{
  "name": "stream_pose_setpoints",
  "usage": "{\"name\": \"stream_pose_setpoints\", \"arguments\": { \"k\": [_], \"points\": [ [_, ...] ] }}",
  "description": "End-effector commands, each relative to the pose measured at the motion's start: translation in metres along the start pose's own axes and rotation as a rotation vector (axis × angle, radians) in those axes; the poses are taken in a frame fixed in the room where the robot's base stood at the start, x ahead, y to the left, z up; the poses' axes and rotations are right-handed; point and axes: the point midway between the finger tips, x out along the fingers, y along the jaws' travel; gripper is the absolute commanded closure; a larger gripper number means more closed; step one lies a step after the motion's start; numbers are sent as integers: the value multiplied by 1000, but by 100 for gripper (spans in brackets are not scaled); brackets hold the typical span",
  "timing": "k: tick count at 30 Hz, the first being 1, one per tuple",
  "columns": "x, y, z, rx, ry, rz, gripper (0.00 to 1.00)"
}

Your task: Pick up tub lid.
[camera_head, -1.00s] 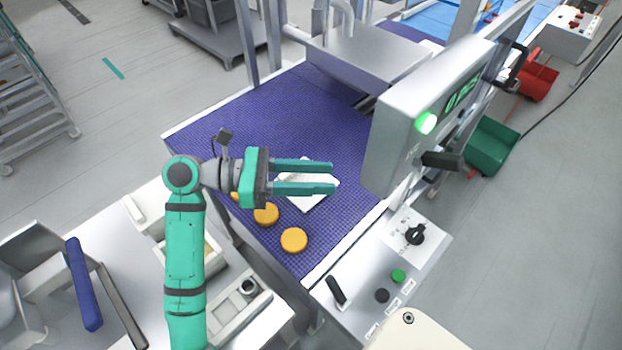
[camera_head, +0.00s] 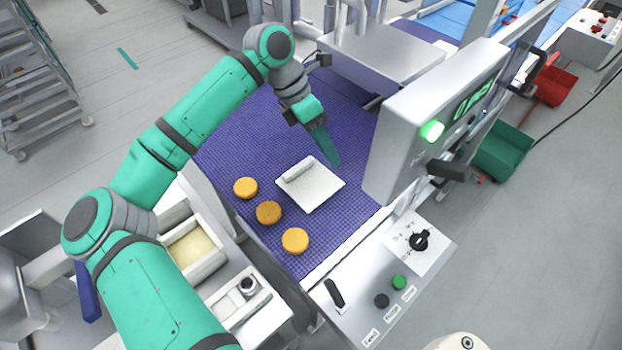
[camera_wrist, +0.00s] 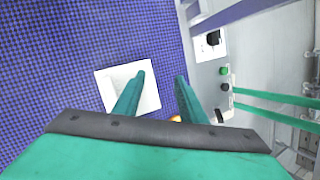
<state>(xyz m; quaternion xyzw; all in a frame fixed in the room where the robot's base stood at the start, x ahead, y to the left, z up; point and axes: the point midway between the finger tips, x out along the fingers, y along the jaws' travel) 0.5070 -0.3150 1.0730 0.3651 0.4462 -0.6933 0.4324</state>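The tub lid (camera_head: 318,190) looks like a white square plate with a raised ridge along its upper-left side. It lies on the blue conveyor belt (camera_head: 225,150). In the wrist view the lid (camera_wrist: 108,88) is partly hidden behind the left finger. My gripper (camera_head: 331,158) points down at the belt just beyond the lid's far corner in the head view, seen edge-on. In the wrist view my gripper (camera_wrist: 161,78) has its two fingers apart with nothing held between them.
Three orange rounds (camera_head: 268,212) lie in a row left of and below the lid. A grey machine head with a green light (camera_head: 433,131) stands close on the right. A control panel (camera_head: 385,285) borders the belt. A tray of pale filling (camera_head: 190,250) sits at lower left.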

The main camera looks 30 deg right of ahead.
Motion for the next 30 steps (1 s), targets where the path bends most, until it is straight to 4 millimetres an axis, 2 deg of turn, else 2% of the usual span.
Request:
{"name": "stream_pose_setpoints", "arguments": {
  "k": [6,14,19,27,30],
  "points": [
    [-24,37,-24,-198,200,220,62],
    [-44,57,-40,-311,290,360,62],
    [-35,62,-44,-320,296,369,62],
    [-1,73,-56,-318,294,367,62],
    [6,75,-58,-318,294,367,62]
  ]
}}
